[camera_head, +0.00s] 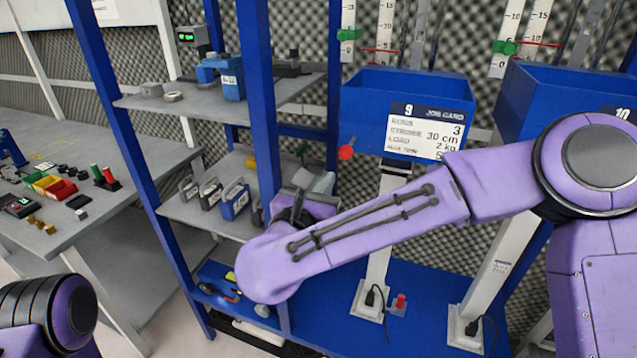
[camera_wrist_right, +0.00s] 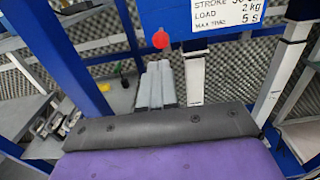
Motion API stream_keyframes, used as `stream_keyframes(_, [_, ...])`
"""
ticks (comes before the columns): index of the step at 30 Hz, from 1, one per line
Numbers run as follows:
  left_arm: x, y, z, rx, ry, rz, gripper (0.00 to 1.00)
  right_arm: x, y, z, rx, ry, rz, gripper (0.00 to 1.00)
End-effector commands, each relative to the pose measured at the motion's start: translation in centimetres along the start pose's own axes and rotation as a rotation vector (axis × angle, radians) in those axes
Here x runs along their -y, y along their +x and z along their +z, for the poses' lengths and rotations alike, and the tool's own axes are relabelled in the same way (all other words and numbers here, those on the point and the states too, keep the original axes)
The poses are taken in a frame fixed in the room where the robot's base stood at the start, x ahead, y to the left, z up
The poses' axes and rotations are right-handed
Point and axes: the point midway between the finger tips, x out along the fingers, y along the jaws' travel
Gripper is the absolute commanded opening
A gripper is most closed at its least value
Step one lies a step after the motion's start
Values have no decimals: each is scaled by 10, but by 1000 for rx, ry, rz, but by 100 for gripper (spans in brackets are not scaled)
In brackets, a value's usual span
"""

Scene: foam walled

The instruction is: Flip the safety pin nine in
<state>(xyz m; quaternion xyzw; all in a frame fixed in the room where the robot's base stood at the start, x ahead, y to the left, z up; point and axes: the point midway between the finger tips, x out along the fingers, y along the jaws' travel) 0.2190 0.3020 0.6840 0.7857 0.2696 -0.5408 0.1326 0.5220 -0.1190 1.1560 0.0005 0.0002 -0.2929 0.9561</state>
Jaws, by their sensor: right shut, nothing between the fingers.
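The safety pin of station nine shows as a red round knob (camera_head: 346,152) at the lower left of the blue box marked 9 (camera_head: 360,100). In the right wrist view the red knob (camera_wrist_right: 161,39) is just beyond the tips of my right gripper (camera_wrist_right: 159,66). In the head view my right gripper (camera_head: 318,182) is below and left of the knob, partly hidden by my own wrist. Its grey fingers are shut together and empty, and appear apart from the knob. The rest of the pin cannot be made out. My left gripper is out of view.
A job card (camera_head: 425,133) hangs on the box front, above a white post (camera_head: 380,240). A blue-framed shelf (camera_head: 205,215) with weights stands left of my right gripper. A second blue box (camera_head: 560,95) is at the right. A workbench (camera_head: 60,220) is at far left.

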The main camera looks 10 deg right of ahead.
Motion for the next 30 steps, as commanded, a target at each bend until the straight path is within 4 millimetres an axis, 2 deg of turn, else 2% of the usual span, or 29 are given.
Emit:
stream_keyframes(1, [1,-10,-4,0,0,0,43,1,12,4,-5,-1,-5,0])
stream_keyframes(6, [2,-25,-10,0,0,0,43,1,48,4,-4,-2,-4,0])
stream_keyframes(10, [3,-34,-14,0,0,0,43,0,68,4,-2,-1,-2,0])
stream_keyframes(15, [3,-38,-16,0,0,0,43,0,80,1,0,0,-1,0])
stream_keyframes(25, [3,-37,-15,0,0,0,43,0,82,-1,1,0,0,0])
stream_keyframes(30, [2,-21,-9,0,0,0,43,0,105,-6,-1,0,-3,0])
